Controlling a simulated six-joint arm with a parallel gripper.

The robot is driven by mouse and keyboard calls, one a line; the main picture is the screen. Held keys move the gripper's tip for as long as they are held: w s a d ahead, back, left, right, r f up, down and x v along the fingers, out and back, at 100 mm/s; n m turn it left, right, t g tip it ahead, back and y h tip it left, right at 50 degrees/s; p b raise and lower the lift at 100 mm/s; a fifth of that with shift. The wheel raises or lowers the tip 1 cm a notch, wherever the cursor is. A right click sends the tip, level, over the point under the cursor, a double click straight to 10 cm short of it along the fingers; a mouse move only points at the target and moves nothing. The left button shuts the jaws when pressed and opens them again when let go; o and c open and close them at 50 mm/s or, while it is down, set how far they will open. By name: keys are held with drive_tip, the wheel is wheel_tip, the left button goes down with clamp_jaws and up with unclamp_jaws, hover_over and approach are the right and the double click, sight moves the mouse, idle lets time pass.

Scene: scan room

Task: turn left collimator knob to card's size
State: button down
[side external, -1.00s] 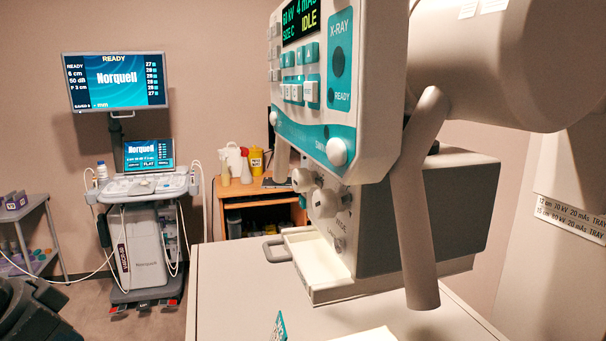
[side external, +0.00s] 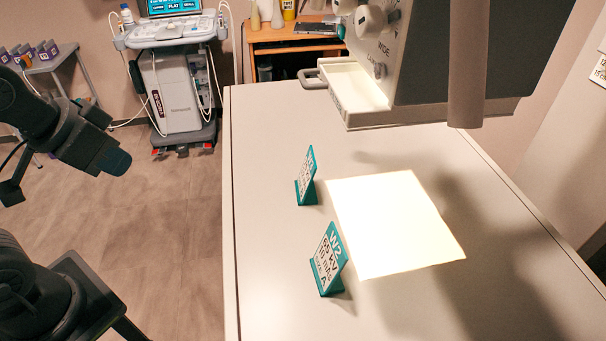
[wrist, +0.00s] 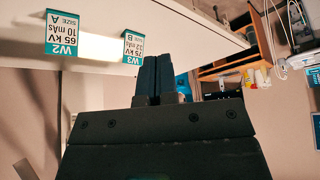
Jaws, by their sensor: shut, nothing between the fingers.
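The collimator box (side external: 440,60) hangs over the table at upper right in the side view. Two pale knobs show on its front, a left knob (side external: 343,6) cut by the top edge and a right knob (side external: 371,21). Their exact settings cannot be read. A card W2 (side external: 328,260) stands on the table and reads 65 kV, 10 mAs, size A in the wrist view (wrist: 62,33). A card W3 (side external: 306,177) stands behind it and reads size B in the wrist view (wrist: 134,47). My gripper (side external: 117,163) is shut and empty at the left, away from the knobs.
A bright light patch (side external: 395,222) lies on the pale table (side external: 270,130). A tray (side external: 352,92) with a handle juts below the collimator box. An ultrasound cart (side external: 172,85) and a wooden desk (side external: 290,40) stand behind. Open floor lies left of the table.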

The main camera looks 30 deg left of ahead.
drive_tip(key=c, duration=1.8)
unclamp_jaws()
drive_tip(key=o, duration=1)
drive_tip(key=w+d+r+n+h, duration=0.1)
drive_tip(key=d, duration=0.1)
drive_tip(key=w+d+r+n+h, duration=0.1)
drive_tip(key=d+h, duration=0.1)
drive_tip(key=w+d+r+n+h, duration=0.1)
drive_tip(key=d+h, duration=0.1)
drive_tip(key=shift+w+d+r, duration=0.2)
drive_tip(key=shift+d+r, duration=0.05)
drive_tip(key=shift+r, duration=0.15)
drive_tip(key=shift+o, duration=0.6)
drive_tip(key=w+d+r+n+h, duration=0.1)
drive_tip(key=r, duration=0.1)
drive_tip(key=w+d+r+n+h, duration=0.1)
drive_tip(key=w+d+n+h, duration=0.1)
drive_tip(key=shift+w+r, duration=0.15)
drive_tip(key=shift+r, duration=0.25)
drive_tip(key=n+t+h, duration=0.5)
drive_tip(key=n+t, duration=0.1)
drive_tip(key=n, duration=0.6)
approach(335, 1)
drive_tip(key=x, duration=1)
drive_tip(key=shift+a, duration=0.1)
drive_tip(key=shift+c, duration=0.2)
drive_tip(key=c, duration=0.9)
